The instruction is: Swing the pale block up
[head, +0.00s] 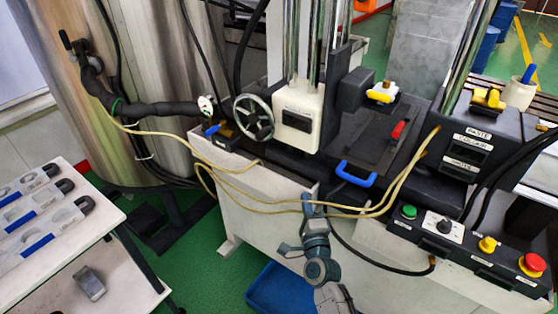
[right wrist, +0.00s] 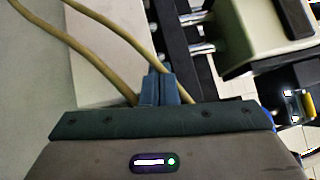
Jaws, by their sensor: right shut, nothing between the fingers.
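A pale, cream block (head: 299,117) with a dark recessed panel on its front sits at the foot of upright chrome columns on the machine. A pale block with a dark panel, which looks like the same one, shows at the upper right of the right wrist view (right wrist: 252,28). My right gripper (head: 311,197) is below the block in the head view, in front of the machine and apart from the block. In the right wrist view its fingers (right wrist: 159,84) are together, with nothing between them. My left gripper is not in view.
Yellow hoses (head: 231,171) loop across the machine's front, close to my right gripper. A blue handle (head: 355,174) sticks out to its right. A handwheel (head: 253,117) stands left of the block. A button panel (head: 462,243) is at right, a white rack (head: 70,225) at left.

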